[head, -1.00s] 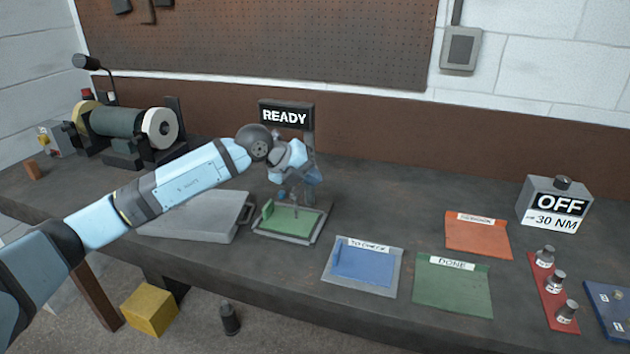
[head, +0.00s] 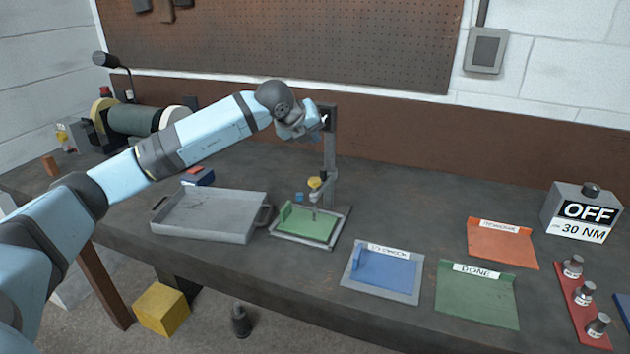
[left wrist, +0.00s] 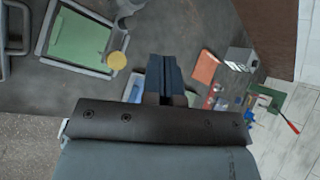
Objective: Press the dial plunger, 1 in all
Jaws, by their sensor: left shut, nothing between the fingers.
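The dial stand (head: 330,150) is a grey post behind a green plate (head: 308,224) in a grey frame. A small yellow round cap (head: 314,183) sits low on the stand, above the plate's back edge. The yellow cap (left wrist: 117,60) and green plate (left wrist: 78,38) also show in the left wrist view. My left gripper (head: 322,122) is up by the top of the post, above the cap and apart from it. Its fingers (left wrist: 165,75) are shut and empty in the left wrist view. The arm hides the stand's display. My right gripper is out of view.
A grey tray (head: 210,215) stands left of the plate. Blue (head: 383,272), green (head: 478,295) and orange (head: 503,243) mats lie to the right. A box reading OFF, 30 NM (head: 582,212) stands at the far right. A grinder-like machine (head: 135,120) is at back left.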

